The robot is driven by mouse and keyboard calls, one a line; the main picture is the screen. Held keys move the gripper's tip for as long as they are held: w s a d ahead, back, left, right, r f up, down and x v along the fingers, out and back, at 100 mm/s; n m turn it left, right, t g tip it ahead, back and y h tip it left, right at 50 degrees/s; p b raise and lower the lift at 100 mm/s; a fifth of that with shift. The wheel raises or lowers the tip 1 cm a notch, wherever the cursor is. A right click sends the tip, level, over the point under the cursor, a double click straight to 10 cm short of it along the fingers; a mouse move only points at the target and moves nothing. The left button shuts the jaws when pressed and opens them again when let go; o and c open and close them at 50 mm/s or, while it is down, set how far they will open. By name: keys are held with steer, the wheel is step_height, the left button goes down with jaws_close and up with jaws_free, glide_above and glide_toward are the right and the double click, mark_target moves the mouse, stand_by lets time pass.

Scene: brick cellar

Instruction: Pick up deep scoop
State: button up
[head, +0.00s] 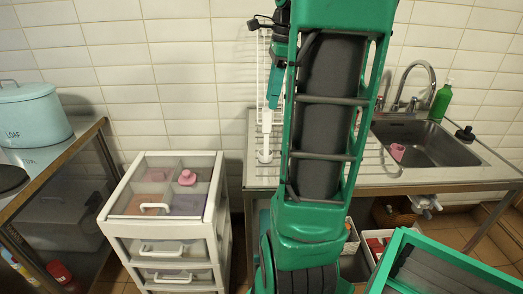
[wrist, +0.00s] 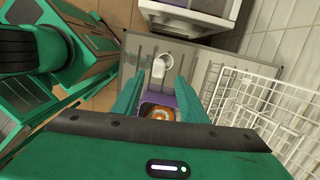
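A white, handle-like piece with a ringed end (wrist: 161,66) shows on the metal drainboard, just beyond my fingertips in the wrist view. It looks like part of the deep scoop, but I cannot tell for sure. A purple, box-like thing with an orange-brown round inside (wrist: 158,111) shows between my fingers, nearer the palm. Whether it joins the white piece is unclear. My gripper (wrist: 159,84) points down at the drainboard with its two green fingers apart. In the head view my arm hides most of the gripper.
A white wire rack (wrist: 250,104) stands close beside my right finger in the wrist view. A white drawer unit (head: 211,214) stands left of the drainboard (head: 372,176). The sink (head: 440,146) holds a pink cup (head: 397,151). A green bottle (head: 441,101) stands behind it.

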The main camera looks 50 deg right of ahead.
glide_above(264, 133)
steer(key=d, duration=0.2)
step_height(264, 133, down, 5)
steer(key=shift+s+d+f, duration=0.1)
steer(key=shift+f, duration=0.1)
steer(key=f, duration=0.2)
steer(key=a+f, duration=0.1)
steer(key=shift+w+f, duration=0.35)
steer(key=shift+f, duration=0.65)
steer(key=shift+c, duration=0.3)
jaws_close()
